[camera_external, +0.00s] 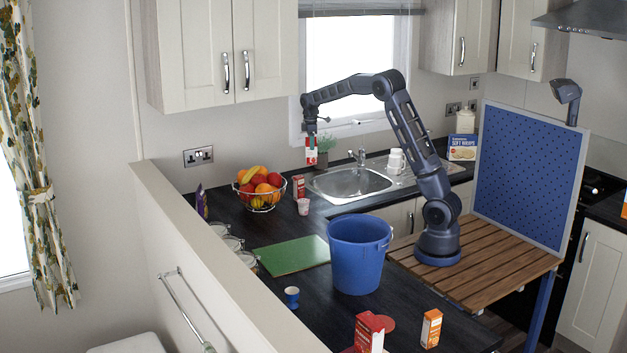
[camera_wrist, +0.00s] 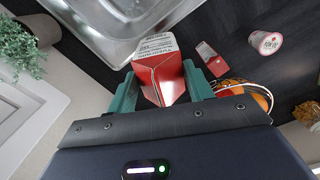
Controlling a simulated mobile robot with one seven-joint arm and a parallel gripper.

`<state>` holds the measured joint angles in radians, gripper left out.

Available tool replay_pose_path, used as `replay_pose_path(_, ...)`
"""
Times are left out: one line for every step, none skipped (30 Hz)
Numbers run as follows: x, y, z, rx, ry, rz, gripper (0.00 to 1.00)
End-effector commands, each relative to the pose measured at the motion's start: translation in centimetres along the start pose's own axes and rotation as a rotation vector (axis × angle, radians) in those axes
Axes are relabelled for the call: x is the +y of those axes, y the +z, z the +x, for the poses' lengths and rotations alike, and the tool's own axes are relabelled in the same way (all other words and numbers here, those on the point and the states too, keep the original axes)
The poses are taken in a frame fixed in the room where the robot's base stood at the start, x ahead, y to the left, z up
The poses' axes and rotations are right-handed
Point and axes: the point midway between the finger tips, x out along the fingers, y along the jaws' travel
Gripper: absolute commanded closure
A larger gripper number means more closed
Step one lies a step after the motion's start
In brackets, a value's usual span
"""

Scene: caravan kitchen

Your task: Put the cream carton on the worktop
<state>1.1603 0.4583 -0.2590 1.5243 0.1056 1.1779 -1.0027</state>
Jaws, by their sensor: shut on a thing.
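The cream carton (camera_external: 311,153), red and white, is held upright in the air beside the window, above the left end of the sink. In the wrist view the carton (camera_wrist: 158,78) shows its red sides and a white printed end between the teal fingers. My gripper (camera_external: 312,137) is shut on it; the fingers also show in the wrist view (camera_wrist: 160,88). The dark worktop (camera_external: 232,216) lies below, and the carton is clear of it.
The sink (camera_external: 350,184) adjoins the worktop. A fruit bowl (camera_external: 260,190), a small red carton (camera_external: 299,186) and a pot (camera_external: 303,206) stand left of it. A plant (camera_external: 326,144) is close behind. A green board (camera_external: 292,256) and blue bucket (camera_external: 358,256) are nearer.

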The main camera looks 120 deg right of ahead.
Motion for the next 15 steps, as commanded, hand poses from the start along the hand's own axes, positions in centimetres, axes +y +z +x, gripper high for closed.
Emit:
replay_pose_path(0.4,-1.0,0.6,-0.003,0.000,-0.035,0.97)
replay_pose_path(0.5,-1.6,0.9,-0.004,0.001,-0.057,0.97)
replay_pose_path(0.7,-2.4,1.2,-0.004,0.001,-0.088,0.97)
replay_pose_path(0.8,-3.1,1.5,-0.004,0.001,-0.111,0.97)
replay_pose_path(0.9,-3.6,1.8,-0.005,0.001,-0.134,0.97)
replay_pose_path(1.1,-4.5,2.2,-0.004,0.002,-0.164,0.97)
replay_pose_path(1.2,-5.1,2.5,-0.005,0.001,-0.188,0.97)
replay_pose_path(1.3,-5.7,2.8,-0.004,0.001,-0.212,0.97)
replay_pose_path(1.4,-6.5,3.2,-0.002,0.000,-0.242,0.97)
replay_pose_path(1.5,-7.1,3.5,-0.001,-0.001,-0.264,0.97)
replay_pose_path(1.6,-7.6,3.8,0.001,0.000,-0.284,0.97)
replay_pose_path(1.8,-8.3,4.1,0.002,0.000,-0.310,0.97)
replay_pose_path(1.8,-8.8,4.4,0.004,-0.001,-0.328,0.97)
replay_pose_path(1.9,-9.2,4.5,0.006,-0.001,-0.344,0.97)
replay_pose_path(1.9,-9.7,4.8,0.009,-0.001,-0.364,0.97)
